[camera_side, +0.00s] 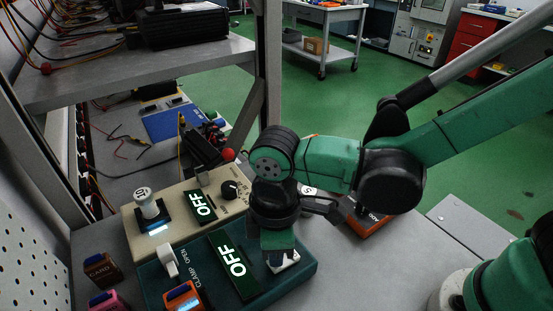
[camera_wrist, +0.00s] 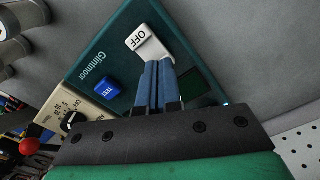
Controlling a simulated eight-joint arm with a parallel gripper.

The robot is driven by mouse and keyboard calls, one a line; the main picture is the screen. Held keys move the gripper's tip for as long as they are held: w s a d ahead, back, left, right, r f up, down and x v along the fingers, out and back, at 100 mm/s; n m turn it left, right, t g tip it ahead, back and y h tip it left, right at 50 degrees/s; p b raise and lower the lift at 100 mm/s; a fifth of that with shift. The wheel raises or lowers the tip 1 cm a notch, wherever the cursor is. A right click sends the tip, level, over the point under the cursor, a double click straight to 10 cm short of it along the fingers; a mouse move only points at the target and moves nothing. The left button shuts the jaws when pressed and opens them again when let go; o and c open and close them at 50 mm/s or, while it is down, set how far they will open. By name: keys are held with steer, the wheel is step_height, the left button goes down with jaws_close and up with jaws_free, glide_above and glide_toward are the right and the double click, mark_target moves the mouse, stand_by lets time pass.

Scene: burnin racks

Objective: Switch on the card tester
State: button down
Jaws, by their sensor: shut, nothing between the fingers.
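The dark teal tester (camera_side: 306,268) lies on the grey bench, with a lit screen (camera_side: 234,265) reading OFF. Its lever is marked CLAMP and OPEN, and an orange block (camera_side: 183,297) sits near it. In the wrist view the teal case (camera_wrist: 130,55) reads Glintmoor and carries a white switch (camera_wrist: 148,42) marked OFF and a blue TEST button (camera_wrist: 108,88). The white switch (camera_side: 287,263) is partly hidden in the side view. My gripper (camera_wrist: 157,64) is shut and empty, its tips at the switch's near edge; I cannot tell whether they touch. It also shows above the tester (camera_side: 278,248).
A beige unit (camera_side: 181,190), also with a lit OFF screen (camera_side: 202,206), a white-topped plunger (camera_side: 147,203) and a black knob (camera_side: 231,190), stands behind the tester. An orange device (camera_side: 372,226) lies right of my wrist. A brown CARD block (camera_side: 102,268) is at the left. A rack post (camera_side: 266,80) rises behind.

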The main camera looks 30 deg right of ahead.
steer(key=shift+f, duration=0.25)
steer(key=shift+r, duration=3.55)
steer(key=w+d+m+t, duration=0.1)
steer(key=d+m+t, duration=0.2)
steer(key=d+m, duration=0.3)
steer(key=w+d+r+m+t, duration=0.1)
steer(key=d+m+t, duration=0.3)
steer(key=d, duration=0.8)
steer(key=shift+w+d+r+m, duration=0.25)
steer(key=shift+w+d+m, duration=0.15)
steer(key=shift+m, duration=0.6)
